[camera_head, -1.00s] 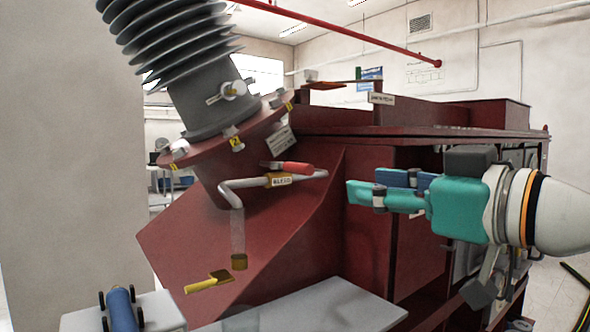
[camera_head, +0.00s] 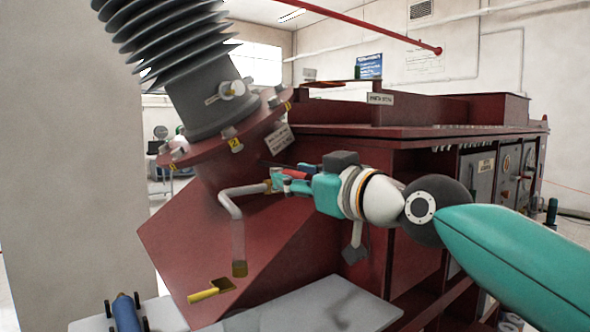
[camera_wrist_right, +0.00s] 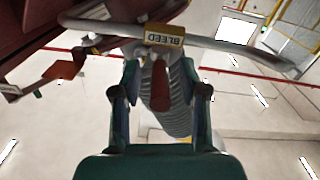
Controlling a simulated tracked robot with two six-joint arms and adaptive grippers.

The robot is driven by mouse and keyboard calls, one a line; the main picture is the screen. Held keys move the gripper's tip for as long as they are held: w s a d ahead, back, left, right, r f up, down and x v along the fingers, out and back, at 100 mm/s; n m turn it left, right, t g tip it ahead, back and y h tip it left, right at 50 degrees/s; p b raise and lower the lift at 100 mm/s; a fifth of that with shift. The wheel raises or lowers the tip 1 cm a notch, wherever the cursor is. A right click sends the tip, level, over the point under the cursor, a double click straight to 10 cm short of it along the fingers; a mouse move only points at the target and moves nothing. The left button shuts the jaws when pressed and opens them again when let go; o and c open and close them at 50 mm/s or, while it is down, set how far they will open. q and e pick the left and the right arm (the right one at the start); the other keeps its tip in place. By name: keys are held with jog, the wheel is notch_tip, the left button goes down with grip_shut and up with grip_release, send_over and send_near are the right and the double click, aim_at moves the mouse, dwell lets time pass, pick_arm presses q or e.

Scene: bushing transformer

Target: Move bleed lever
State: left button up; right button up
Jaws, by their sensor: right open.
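The bleed lever (camera_head: 294,173) has a red handle and sits on a grey bent bleed pipe (camera_head: 232,205) at the transformer's sloped red side. In the right wrist view the red handle (camera_wrist_right: 160,88) points toward me between my fingers, below the yellow BLEED tag (camera_wrist_right: 164,40). My right gripper (camera_head: 279,181) is teal, open and around the handle, with a visible gap on each side in the wrist view. In the head view its fingers partly hide the lever and tag. My left gripper is not in view.
The grey ribbed bushing (camera_head: 165,50) leans above the lever on a red flange. A yellow-handled part (camera_head: 212,290) is low on the slope. A blue cylinder (camera_head: 126,312) is on the white surface at lower left. The red transformer cabinet (camera_head: 425,165) stands behind my right arm.

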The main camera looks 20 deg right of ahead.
jog(key=shift+w+a, duration=0.15)
jog(key=shift+w, duration=0.2)
grip_shut()
